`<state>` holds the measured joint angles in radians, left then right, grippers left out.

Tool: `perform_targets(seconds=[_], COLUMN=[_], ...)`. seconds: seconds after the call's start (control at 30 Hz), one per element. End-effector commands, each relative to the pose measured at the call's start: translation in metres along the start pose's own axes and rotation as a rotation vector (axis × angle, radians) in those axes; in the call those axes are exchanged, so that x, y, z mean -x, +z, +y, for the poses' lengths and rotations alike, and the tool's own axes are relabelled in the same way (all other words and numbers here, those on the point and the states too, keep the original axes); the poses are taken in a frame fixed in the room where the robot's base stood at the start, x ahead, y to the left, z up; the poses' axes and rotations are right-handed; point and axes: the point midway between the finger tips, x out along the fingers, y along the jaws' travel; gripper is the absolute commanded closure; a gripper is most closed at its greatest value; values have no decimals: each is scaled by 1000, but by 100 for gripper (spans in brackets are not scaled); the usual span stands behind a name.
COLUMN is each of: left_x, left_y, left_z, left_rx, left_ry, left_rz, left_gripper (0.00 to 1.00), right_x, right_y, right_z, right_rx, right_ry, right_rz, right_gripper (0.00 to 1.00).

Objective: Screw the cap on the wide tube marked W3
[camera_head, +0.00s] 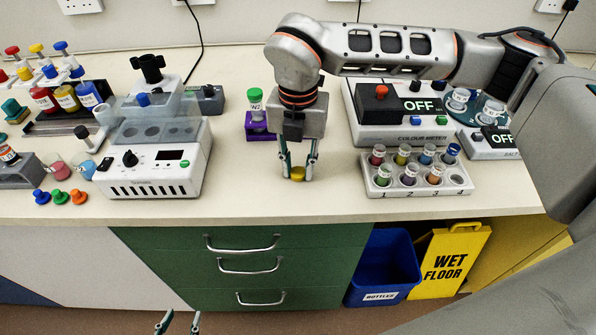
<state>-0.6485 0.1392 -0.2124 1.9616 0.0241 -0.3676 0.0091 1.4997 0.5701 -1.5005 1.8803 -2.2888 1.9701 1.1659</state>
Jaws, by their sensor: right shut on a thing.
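My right gripper (298,172) points down over the front middle of the bench, its fingers shut on a small yellow cap-like thing (297,174). It is at or just above the bench top; I cannot tell which. A tube with a green cap (256,102) stands upright in a purple holder (260,136), behind and left of the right gripper. A white rack (417,180) numbered 1 to 4 holds several small tubes to its right. I cannot read a W3 mark on any tube. My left gripper (178,322) shows only its fingertips, apart and empty, below the bench front.
A colour meter (395,130) reading OFF stands behind the rack. A white machine with a clear lid (157,160), coloured bottles (67,98) and loose blue, green and orange pieces (60,197) are on the left.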

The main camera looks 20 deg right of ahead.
Motion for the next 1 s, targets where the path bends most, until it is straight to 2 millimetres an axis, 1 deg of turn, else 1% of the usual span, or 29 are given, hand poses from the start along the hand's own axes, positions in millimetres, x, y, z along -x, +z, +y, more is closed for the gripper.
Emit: perform_targets(seconds=[0.27,0.37,0.47,0.57,0.67,0.9,1.0], left_x=[0,0,0,0,0,1,1], left_y=[0,-1,-1,-1,-2,-4,-4], left_z=[0,0,0,0,0,-1,-1], left_rx=[0,0,0,0,0,-1,-1], left_ry=[0,0,0,0,0,-1,-1], left_rz=[1,1,1,1,2,3,4], left_gripper=[60,60,60,60,60,60,60], right_x=[3,9,20,38,62,130,154], right_y=[0,0,1,1,1,1,0], right_z=[0,0,1,1,1,1,1], right_rx=[0,0,0,1,0,-1,0], right_ry=[1,1,2,3,5,3,2], right_rz=[-1,-1,-3,-4,-6,-6,-6], right_gripper=[83,83,83,83,83,83,83])
